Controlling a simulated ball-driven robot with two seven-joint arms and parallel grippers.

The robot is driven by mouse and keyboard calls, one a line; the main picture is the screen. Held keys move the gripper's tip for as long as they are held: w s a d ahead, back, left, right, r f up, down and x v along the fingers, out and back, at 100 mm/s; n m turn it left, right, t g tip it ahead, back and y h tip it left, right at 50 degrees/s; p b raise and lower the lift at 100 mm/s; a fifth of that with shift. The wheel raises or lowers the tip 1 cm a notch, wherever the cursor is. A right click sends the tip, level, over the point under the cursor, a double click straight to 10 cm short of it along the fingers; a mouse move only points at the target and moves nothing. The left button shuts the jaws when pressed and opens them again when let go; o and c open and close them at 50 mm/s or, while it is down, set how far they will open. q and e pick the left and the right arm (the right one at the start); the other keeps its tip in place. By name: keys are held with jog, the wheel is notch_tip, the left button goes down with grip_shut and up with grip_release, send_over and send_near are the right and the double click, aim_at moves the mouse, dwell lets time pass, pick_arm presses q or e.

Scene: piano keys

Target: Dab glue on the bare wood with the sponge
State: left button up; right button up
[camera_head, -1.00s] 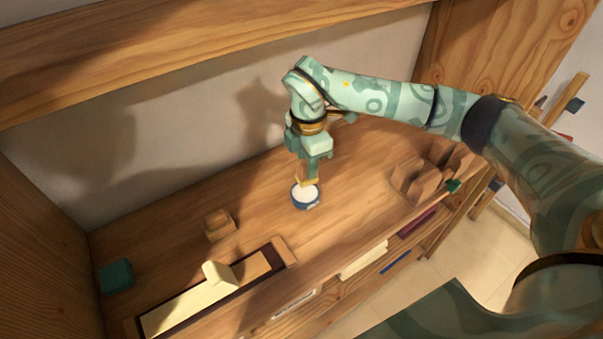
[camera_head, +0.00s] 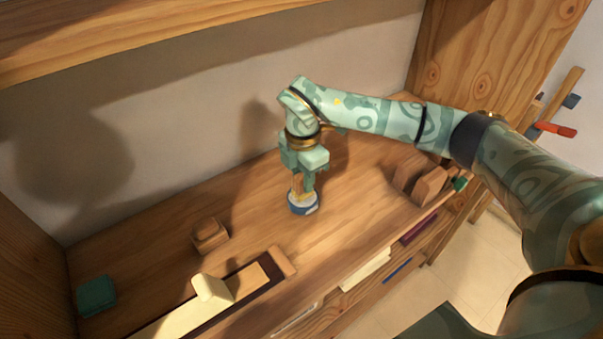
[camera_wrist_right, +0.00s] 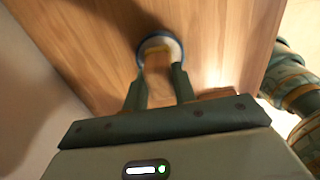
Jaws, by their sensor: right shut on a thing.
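My right gripper (camera_head: 301,180) points down over a small blue-rimmed dish (camera_head: 306,209) of pale glue. It is shut on the yellow-tan sponge (camera_head: 296,190), whose lower end is down inside the dish. In the right wrist view the sponge (camera_wrist_right: 158,61) sits between the two fingers, with the round dish (camera_wrist_right: 146,46) beyond it. A piano key lies front left: a pale cream covering (camera_head: 180,320) and a stretch of tan bare wood (camera_head: 247,281). My left gripper is out of view.
A teal box (camera_head: 96,296) is at far left, and wooden blocks (camera_head: 425,182) are at right. The back wall rises close behind. Bench top around the dish is clear.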

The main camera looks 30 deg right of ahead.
jog(key=shift+r, duration=0.1)
jog(key=shift+f, duration=0.5)
dwell(0.8)
jog(key=shift+s+f, duration=0.1)
dwell(1.5)
notch_tip(320, 180, up, 7)
jog(key=p, duration=0.6)
jog(key=shift+p, duration=0.4)
dwell(0.3)
